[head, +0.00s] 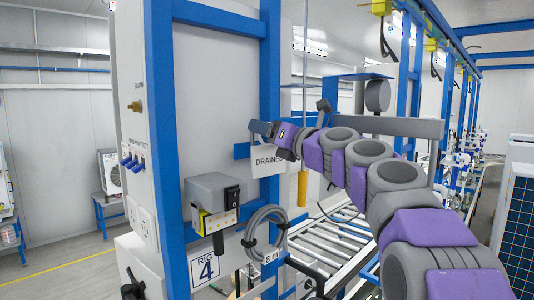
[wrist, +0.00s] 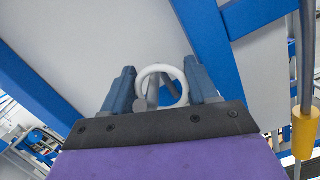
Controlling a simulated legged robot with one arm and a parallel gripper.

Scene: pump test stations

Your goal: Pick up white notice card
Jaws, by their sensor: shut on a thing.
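The white notice card (head: 268,163), marked "DRAINED", hangs upright at the blue rig frame, just below my gripper (head: 265,128). My gripper partly covers its top right. In the wrist view a white ring (wrist: 148,70) stands between the two blue fingers of my gripper (wrist: 160,88). The fingers are shut on this ring at the top of the card. The card's face is not clearly seen in the wrist view. I cannot tell whether the card still touches a hook.
A grey switch box (head: 213,195) and a coiled grey hose (head: 264,236) are on the rig below left. A yellow cylinder (head: 302,188) hangs to the right of the card. A roller conveyor (head: 335,245) runs behind. Blue posts (head: 270,90) stand close to my gripper.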

